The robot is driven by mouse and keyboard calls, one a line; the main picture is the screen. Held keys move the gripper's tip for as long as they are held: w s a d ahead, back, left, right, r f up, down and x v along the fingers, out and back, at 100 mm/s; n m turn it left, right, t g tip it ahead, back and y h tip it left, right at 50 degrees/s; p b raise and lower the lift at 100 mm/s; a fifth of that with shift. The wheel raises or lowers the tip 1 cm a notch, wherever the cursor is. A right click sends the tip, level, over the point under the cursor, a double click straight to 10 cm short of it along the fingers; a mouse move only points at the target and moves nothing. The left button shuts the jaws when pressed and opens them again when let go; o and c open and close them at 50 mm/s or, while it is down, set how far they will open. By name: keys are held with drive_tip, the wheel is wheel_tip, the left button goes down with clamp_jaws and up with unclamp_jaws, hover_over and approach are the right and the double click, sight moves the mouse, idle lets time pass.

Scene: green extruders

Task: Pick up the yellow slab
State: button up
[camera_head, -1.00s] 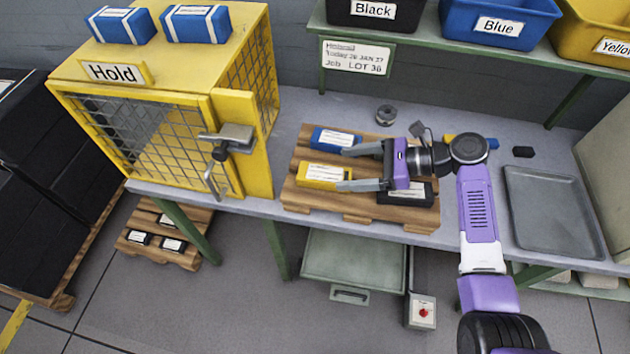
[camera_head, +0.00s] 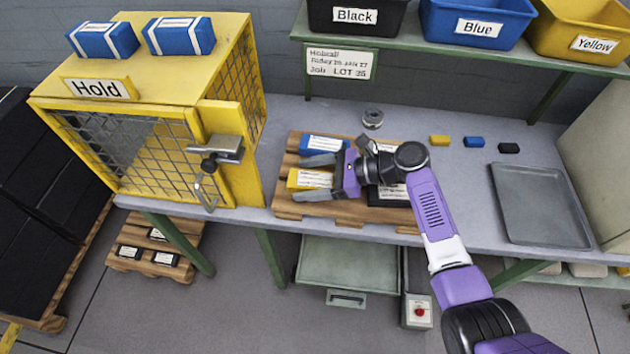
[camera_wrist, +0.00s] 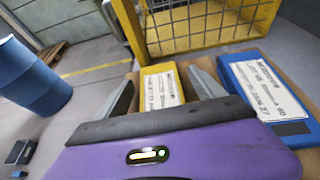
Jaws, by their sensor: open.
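The yellow slab (camera_head: 310,179) with a white label lies on the wooden pallet (camera_head: 290,210) on the bench, at its front left. My gripper (camera_head: 318,177) is open, its two fingers pointing left, one over the far side of the slab and one by its near side. In the wrist view the yellow slab (camera_wrist: 160,88) shows between the two open fingers (camera_wrist: 163,95). I cannot tell whether the fingers are at the slab's height. A blue slab (camera_head: 325,143) lies behind it on the pallet, and a black slab (camera_head: 388,200) lies to the right, partly hidden by my gripper.
A yellow mesh cage marked Hold (camera_head: 150,130) stands close on the left. A grey tray (camera_head: 540,205) lies at right. Small yellow (camera_head: 439,140), blue (camera_head: 474,142) and black (camera_head: 508,148) blocks and a metal ring (camera_head: 372,119) lie at the back. Labelled bins (camera_head: 475,25) stand on the shelf above.

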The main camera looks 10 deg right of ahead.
drive_tip(key=c, duration=1.6)
clamp_jaws()
drive_tip(key=shift+r, duration=0.15)
